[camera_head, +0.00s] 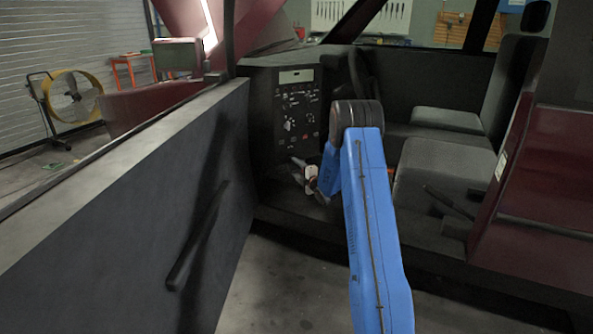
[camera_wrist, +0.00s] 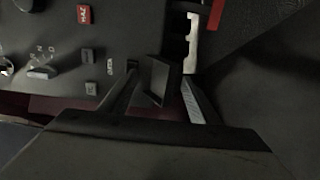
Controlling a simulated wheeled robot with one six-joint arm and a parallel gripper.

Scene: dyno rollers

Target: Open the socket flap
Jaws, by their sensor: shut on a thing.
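The socket flap (camera_wrist: 158,80) is a small dark square plate low on the black dashboard panel, seen in the wrist view. It stands tilted out from the panel, between my two fingers. My gripper (camera_wrist: 160,84) is shut on it, with one finger on each side. The socket behind the flap is hidden. In the head view my blue arm reaches into the car to the foot of the console (camera_head: 290,112), and the flap is too small to make out there.
A red button (camera_wrist: 84,14) and several dark switches lie left of the flap in the wrist view. A pale slotted part (camera_wrist: 192,45) is close on its right. In the head view the open door (camera_head: 120,210) stands left and seats (camera_head: 440,165) are at the right.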

